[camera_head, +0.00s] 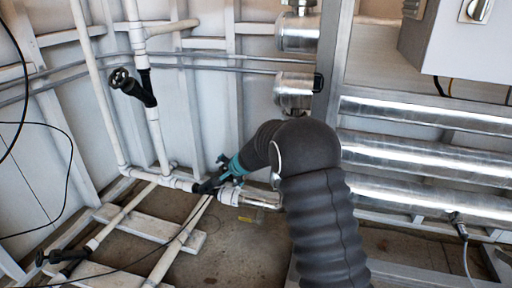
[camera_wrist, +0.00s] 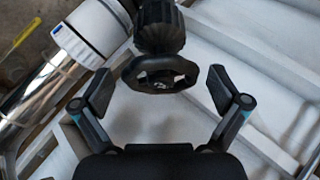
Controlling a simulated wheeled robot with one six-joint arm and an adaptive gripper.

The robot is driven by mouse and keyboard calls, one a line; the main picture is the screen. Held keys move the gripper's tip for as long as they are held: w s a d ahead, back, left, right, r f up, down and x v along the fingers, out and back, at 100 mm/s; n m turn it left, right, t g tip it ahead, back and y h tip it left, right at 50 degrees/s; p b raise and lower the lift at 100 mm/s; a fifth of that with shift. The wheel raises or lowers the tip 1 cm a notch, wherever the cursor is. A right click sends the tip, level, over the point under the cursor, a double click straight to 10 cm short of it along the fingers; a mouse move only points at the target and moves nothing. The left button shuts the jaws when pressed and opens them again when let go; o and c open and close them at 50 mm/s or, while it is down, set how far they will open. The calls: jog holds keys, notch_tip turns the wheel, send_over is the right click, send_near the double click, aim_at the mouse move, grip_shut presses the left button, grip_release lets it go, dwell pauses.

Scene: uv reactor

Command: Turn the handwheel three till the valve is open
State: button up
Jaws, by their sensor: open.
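A black handwheel (camera_wrist: 160,88) on a ribbed black valve body (camera_wrist: 160,28) is at the top middle of the wrist view. My gripper (camera_wrist: 159,82) is open, with one finger on each side of the handwheel and a gap visible at both sides. In the head view, my gripper (camera_head: 226,172) is low by the pipe junction, next to a black valve (camera_head: 208,187). The handwheel itself is mostly hidden there by my gripper. No number shows on it, and I cannot tell how far the valve is turned.
Another black handwheel valve (camera_head: 122,80) is on the upright white pipe at upper left, and one more (camera_head: 42,258) is at lower left. Shiny steel tubes (camera_head: 430,150) fill the right side. A grey box (camera_head: 445,40) hangs at upper right. White pipes run close around my gripper.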

jog(key=shift+r+m+p, duration=0.1)
jog(key=shift+m+p, duration=0.6)
jog(key=m+g+h+p, duration=0.1)
jog(key=m+p, duration=0.1)
jog(key=p, duration=0.2)
jog(key=shift+r, duration=0.2)
jog(key=s+d+r+n, duration=0.1)
jog(key=s+d+r, duration=0.2)
jog(key=s+r, duration=0.3)
jog(key=s+d+r+n+p, duration=0.1)
jog(key=s+d+r, duration=0.2)
jog(key=s+r, duration=0.3)
jog(key=s+d+r+n+p, duration=0.1)
jog(key=s+d+r+n, duration=0.1)
jog(key=s+r, duration=0.4)
jog(key=shift+d+r+g, duration=0.3)
jog(key=shift+d+r, duration=0.55)
jog(key=shift+r, duration=0.8)
jog(key=shift+o, duration=0.2)
jog(key=shift+a, duration=0.1)
